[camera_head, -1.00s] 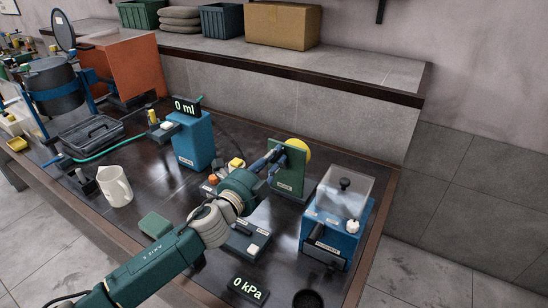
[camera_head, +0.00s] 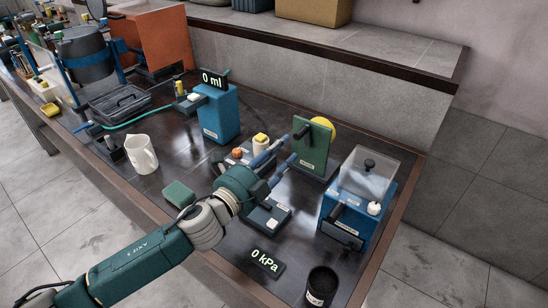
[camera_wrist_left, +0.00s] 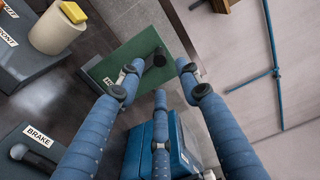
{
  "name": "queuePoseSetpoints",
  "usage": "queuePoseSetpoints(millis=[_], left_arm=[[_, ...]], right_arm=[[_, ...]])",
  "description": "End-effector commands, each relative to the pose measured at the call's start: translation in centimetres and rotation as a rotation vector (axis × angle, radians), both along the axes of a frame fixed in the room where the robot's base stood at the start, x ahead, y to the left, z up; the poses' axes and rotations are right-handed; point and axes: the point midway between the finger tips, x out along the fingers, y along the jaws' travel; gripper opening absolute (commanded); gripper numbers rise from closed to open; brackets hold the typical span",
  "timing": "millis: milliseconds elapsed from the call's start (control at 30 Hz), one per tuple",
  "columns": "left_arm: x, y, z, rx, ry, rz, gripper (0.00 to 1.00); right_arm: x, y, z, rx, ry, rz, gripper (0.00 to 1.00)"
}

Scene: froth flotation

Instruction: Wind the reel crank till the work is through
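The reel is a green upright panel (camera_head: 313,152) with a yellow disc (camera_head: 322,127) showing behind it. Its dark crank handle (camera_head: 302,131) sticks out from the near face, high on the panel. My left gripper (camera_head: 283,158) is open in front of the panel, below and left of the handle, and looks empty. In the left wrist view the green panel (camera_wrist_left: 120,58) and the dark handle (camera_wrist_left: 155,58) lie beyond the spread blue fingers (camera_wrist_left: 160,80), with the handle between the two upper tips. My right gripper is in neither view.
A blue box with a clear cover (camera_head: 345,215) stands right of the reel. A blue "0 ml" unit (camera_head: 219,115) stands left. A BRAKE-labelled block (camera_head: 268,215) lies under my gripper. A "0 kPa" display (camera_head: 265,262) and a black cup (camera_head: 320,285) are near the front edge.

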Motion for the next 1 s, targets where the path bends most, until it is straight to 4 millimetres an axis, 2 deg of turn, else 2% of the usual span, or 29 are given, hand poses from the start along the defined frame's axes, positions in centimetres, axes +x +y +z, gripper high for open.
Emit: queuePoseSetpoints(millis=[100, 300, 1000], left_arm=[[-1.6, 1.1, -0.1, 0.000, 0.000, 0.000, 0.36], [-2.7, 1.8, 0.0, -0.001, -0.001, 0.000, 0.36], [-2.7, 1.8, 0.1, 0.000, -0.001, 0.000, 0.36]], right_arm=[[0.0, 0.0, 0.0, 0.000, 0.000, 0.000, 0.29], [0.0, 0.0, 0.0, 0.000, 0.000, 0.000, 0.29], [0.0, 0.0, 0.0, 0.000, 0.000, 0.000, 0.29]])
